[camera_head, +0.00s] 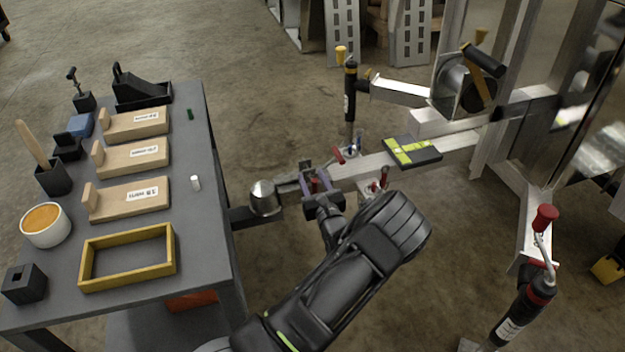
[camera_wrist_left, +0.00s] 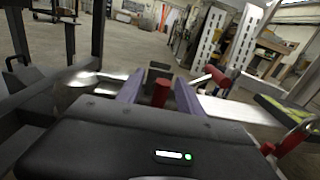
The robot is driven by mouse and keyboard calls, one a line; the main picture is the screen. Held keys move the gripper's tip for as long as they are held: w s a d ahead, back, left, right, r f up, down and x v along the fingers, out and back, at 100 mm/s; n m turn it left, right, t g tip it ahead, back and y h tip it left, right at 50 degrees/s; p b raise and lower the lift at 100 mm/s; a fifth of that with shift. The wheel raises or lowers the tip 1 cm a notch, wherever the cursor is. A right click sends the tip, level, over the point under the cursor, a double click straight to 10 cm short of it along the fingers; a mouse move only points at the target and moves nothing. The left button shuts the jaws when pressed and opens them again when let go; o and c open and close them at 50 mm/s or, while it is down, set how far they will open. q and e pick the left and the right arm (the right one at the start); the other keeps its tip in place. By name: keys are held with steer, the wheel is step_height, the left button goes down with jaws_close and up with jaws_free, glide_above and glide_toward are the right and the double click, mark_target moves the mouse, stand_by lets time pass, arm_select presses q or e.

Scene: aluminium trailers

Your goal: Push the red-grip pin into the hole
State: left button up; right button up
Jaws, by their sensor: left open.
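My left gripper (camera_head: 314,179) is over the trailer's metal drawbar, close behind the silver coupler (camera_head: 264,197). Its purple fingers are open. In the left wrist view a short upright red grip (camera_wrist_left: 161,93) stands between the fingers (camera_wrist_left: 160,88), with a gap visible on its sides; it looks like the red-grip pin. In the head view the fingers mostly cover it. The hole and the pin's lower end are hidden, so I cannot tell how deep the pin sits. My right gripper is not in view.
Other red handles (camera_head: 338,155) stand on the drawbar near the gripper. A jack (camera_head: 350,92) rises behind, and a black and yellow-green plate (camera_head: 412,151) lies on the frame. A grey table (camera_head: 205,240) with wooden blocks and a yellow frame (camera_head: 128,283) is at left.

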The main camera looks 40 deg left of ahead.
arm_select(q)
steer(key=p+v, duration=0.2)
steer(key=v, duration=0.5)
steer(key=shift+s+d+r, duration=0.1)
steer(key=shift+s+d, duration=0.15)
steer(key=shift+d, duration=0.1)
